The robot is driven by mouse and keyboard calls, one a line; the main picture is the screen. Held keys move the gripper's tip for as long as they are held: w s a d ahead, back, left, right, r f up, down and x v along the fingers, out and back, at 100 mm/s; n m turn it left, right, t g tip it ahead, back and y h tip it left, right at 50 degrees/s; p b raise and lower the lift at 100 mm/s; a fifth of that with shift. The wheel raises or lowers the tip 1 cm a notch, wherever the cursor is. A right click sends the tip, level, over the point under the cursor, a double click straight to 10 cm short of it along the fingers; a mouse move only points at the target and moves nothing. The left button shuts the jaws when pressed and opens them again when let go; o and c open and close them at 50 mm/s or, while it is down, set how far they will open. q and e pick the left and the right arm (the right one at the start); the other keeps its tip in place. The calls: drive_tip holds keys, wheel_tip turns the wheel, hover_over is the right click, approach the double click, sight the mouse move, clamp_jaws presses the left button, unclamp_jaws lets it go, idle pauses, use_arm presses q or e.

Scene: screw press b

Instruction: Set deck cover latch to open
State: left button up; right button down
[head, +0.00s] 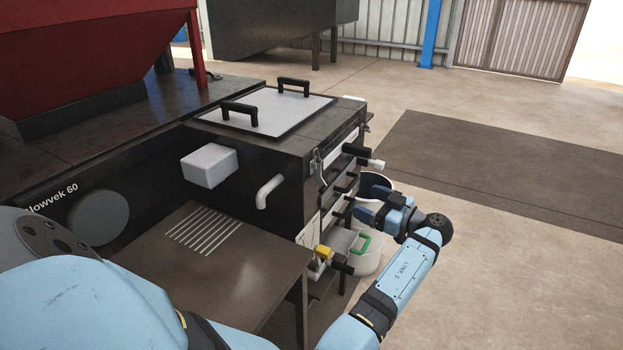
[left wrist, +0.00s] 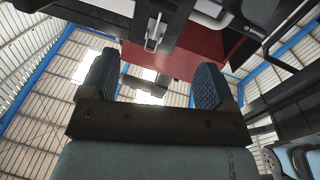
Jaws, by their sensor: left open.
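The deck cover (head: 268,108) is a pale flat panel with two black handles, lying flat on top of the dark machine. A small metal latch (head: 317,162) hangs at the machine's near right corner, below the top edge. A similar metal latch (left wrist: 154,32) shows at the top middle of the left wrist view, beyond the fingers. I cannot tell its exact setting. My left gripper (head: 370,203) is open and empty, to the right of the machine's side and lower than the latch. Its two blue fingers (left wrist: 154,82) are apart in the left wrist view. My right gripper is not in view.
Black-handled levers (head: 356,151) stick out from the machine's right side. A yellow-topped valve (head: 323,253) sits lower down. A low table (head: 205,260) is in front. The floor to the right is clear.

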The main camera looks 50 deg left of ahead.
sight(329, 185)
use_arm(q)
drive_tip(key=a, duration=0.4)
drive_tip(key=s+a+p, duration=0.1)
drive_tip(key=a, duration=0.3)
drive_tip(key=s+a+p, duration=0.1)
drive_tip(key=a, duration=0.3)
drive_tip(key=shift+a+r, duration=0.1)
drive_tip(key=shift+a, duration=0.05)
drive_tip(key=shift+s+a+p, duration=0.1)
drive_tip(key=shift+a+p, duration=0.2)
drive_tip(key=shift+a, duration=0.45)
drive_tip(key=shift+c, duration=0.4)
drive_tip(key=c, duration=1.1)
